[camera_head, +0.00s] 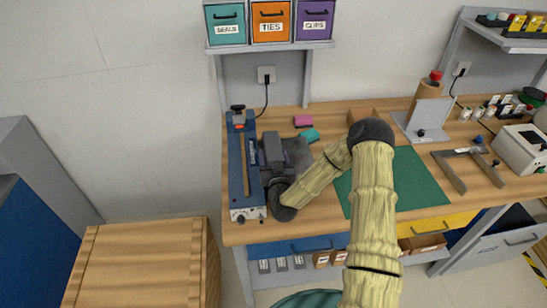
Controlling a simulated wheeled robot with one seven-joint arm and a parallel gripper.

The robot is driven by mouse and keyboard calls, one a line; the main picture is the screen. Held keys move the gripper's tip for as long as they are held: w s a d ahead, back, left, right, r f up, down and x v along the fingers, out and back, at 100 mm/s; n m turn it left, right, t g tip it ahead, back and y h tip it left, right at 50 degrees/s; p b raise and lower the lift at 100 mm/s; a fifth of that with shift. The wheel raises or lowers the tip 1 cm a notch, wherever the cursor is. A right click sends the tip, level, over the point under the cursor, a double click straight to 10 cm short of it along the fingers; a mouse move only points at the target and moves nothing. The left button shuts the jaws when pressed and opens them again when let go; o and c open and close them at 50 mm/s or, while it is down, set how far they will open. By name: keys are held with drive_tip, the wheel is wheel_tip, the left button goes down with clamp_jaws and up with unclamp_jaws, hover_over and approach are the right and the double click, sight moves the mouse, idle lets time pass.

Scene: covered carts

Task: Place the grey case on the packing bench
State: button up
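A dark grey boxy shape (299,154), which may be the grey case, lies at the left of the packing bench (330,220), right beside my gripper. It is partly hidden by my gripper and wrist, so I cannot tell whether it rests on the wood. My gripper (272,150) is dark, low over the bench's left part, just right of a long blue bench device (238,165). Its fingertips do not show clearly. I cannot tell whether it is open or shut, or whether it touches the grey shape.
A green mat (415,185) lies mid-bench, partly behind my arm. A grey angled frame (465,170) and a white machine (522,148) stand right. A wooden crate (140,265) stands front left.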

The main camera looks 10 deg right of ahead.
drive_tip(key=shift+o, duration=1.1)
drive_tip(key=shift+w, duration=0.1)
drive_tip(key=shift+d, duration=0.15)
drive_tip(key=shift+r, duration=0.2)
drive_tip(key=shift+s+f, duration=0.15)
drive_tip(key=shift+s, duration=0.55)
drive_tip(key=s+b, duration=0.4)
drive_tip(key=s, duration=0.7)
drive_tip(key=shift+w+a, duration=0.1)
drive_tip(key=shift+a, duration=0.1)
